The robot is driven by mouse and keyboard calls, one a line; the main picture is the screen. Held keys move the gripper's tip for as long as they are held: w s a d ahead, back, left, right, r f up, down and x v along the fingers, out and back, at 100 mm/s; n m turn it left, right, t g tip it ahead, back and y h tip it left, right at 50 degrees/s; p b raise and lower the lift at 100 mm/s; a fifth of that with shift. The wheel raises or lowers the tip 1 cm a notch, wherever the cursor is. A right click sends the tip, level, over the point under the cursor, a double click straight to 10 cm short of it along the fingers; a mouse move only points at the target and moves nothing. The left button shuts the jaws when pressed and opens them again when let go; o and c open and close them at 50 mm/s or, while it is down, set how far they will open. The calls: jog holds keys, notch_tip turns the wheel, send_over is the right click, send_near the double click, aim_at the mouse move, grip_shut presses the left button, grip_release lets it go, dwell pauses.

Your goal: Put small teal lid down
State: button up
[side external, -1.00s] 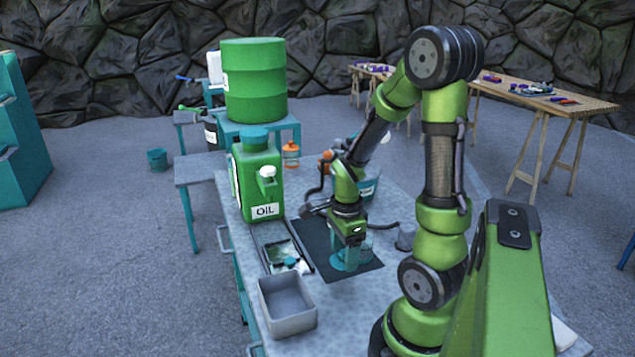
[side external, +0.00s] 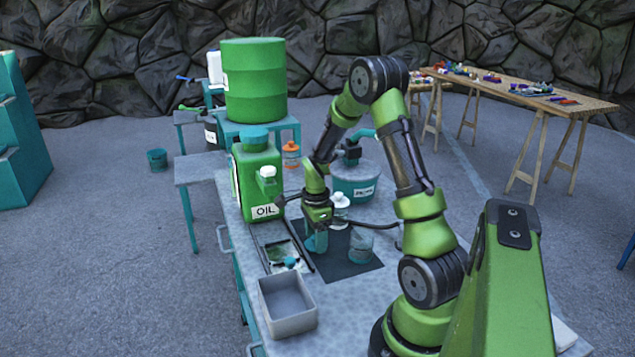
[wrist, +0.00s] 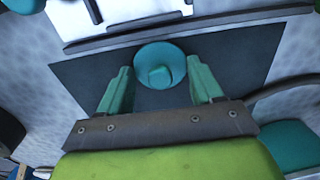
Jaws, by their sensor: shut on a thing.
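The small teal lid (wrist: 160,62) is a round disc with a knob in its middle. In the wrist view it sits between the teal fingertips of my gripper (wrist: 160,75), over the dark mat (wrist: 235,55). My gripper is shut on the lid. In the side view my gripper (side external: 316,243) points down at the left part of the mat (side external: 345,266); its fingers mostly hide the lid there. I cannot tell whether the lid touches the mat. A clear bluish jar (side external: 361,246) stands on the mat to the right of my gripper.
A white-capped bottle (side external: 340,207) and a teal bucket (side external: 356,183) stand behind my gripper. The green oil can (side external: 258,180) is to the left. A flat tray (side external: 281,256) and an open grey box (side external: 287,304) lie left and in front. The mat's front part is clear.

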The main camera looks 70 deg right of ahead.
jog(key=o, duration=1)
jog(key=shift+f, duration=0.1)
notch_tip(320, 180, up, 12)
jog(key=a+r+n+t, duration=0.3)
jog(key=a+r+n, duration=0.55)
jog(key=a, duration=0.45)
jog(key=shift+s+a+r+n+t+y, duration=0.35)
jog(key=shift+s+a+r+n+t, duration=0.55)
jog(key=shift+a+n, duration=1.5)
jog(key=shift+s+a+r+n+t+y, duration=0.4)
jog(key=shift+s+a+n, duration=0.9)
jog(key=shift+a+n, duration=1.05)
jog(key=shift+s+a+r+n+t+y, duration=0.35)
jog(key=shift+s+a+n+t, duration=0.6)
jog(key=shift+a+n, duration=1.45)
jog(key=shift+s+d+r, duration=0.1)
jog(key=shift+d+r, duration=0.05)
